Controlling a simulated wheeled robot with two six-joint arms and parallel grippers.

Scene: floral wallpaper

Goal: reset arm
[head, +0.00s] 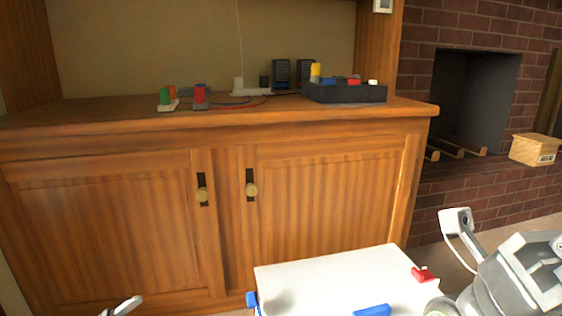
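The task names no object apart from the arm. My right arm shows at the lower right as grey and white links, with a small white part and a cable standing up beside them. No fingers of my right gripper show. Of my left arm, only a small grey tip shows at the bottom left edge. My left gripper's fingers are not visible, so neither grip can be seen.
A wooden cabinet (130,220) with two shut doors stands ahead. Its top holds a dark box (345,92), small coloured items and cables. A white flat-topped box (330,277) is in front, close to my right arm. A brick fireplace (485,100) and wooden crate (533,149) are right.

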